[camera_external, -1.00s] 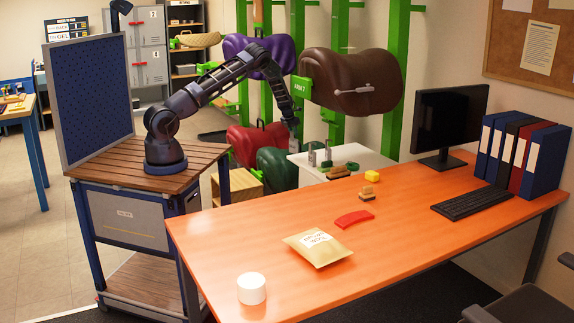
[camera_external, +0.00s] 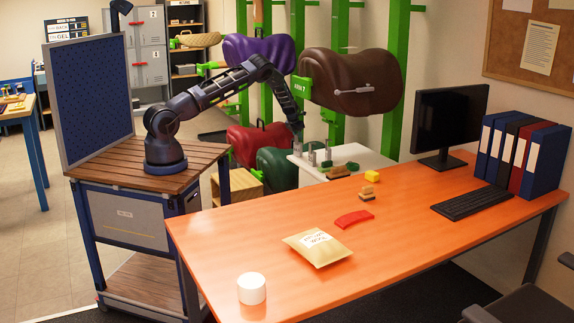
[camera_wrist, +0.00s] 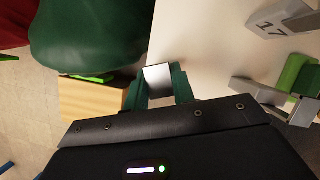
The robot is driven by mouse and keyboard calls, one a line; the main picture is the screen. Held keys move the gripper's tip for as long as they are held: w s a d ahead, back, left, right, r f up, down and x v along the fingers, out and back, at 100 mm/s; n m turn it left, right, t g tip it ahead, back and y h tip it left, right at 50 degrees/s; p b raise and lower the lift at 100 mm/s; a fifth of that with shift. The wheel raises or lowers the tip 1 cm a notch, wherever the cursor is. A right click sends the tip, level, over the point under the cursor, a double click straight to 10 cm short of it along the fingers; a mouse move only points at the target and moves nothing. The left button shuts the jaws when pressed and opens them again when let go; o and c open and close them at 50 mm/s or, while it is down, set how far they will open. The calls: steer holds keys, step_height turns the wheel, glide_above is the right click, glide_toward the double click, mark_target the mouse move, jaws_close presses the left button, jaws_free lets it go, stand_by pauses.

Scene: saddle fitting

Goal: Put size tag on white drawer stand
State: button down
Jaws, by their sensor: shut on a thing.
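My gripper (camera_wrist: 163,86) is shut on a small pale square piece, which looks like the size tag (camera_wrist: 158,79). No number shows on its visible face. In the external view my gripper (camera_external: 298,148) is at the left end of the white drawer stand (camera_external: 372,158), and the held piece is too small to make out there. In the wrist view the piece is at the left edge of the stand's white top (camera_wrist: 215,50). I cannot tell whether it touches the top.
A grey block marked 17 (camera_wrist: 268,24) and grey metal pieces (camera_wrist: 268,92) stand on the white top to the right. A wooden crate (camera_wrist: 92,100) and a green saddle (camera_wrist: 88,35) are left of the stand. The orange desk (camera_external: 420,215) is in front.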

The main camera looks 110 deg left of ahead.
steer(key=shift+f, duration=0.1)
steer(key=c, duration=1.2)
jaws_free()
steer(key=shift+o, duration=0.2)
steer(key=v, duration=1.2)
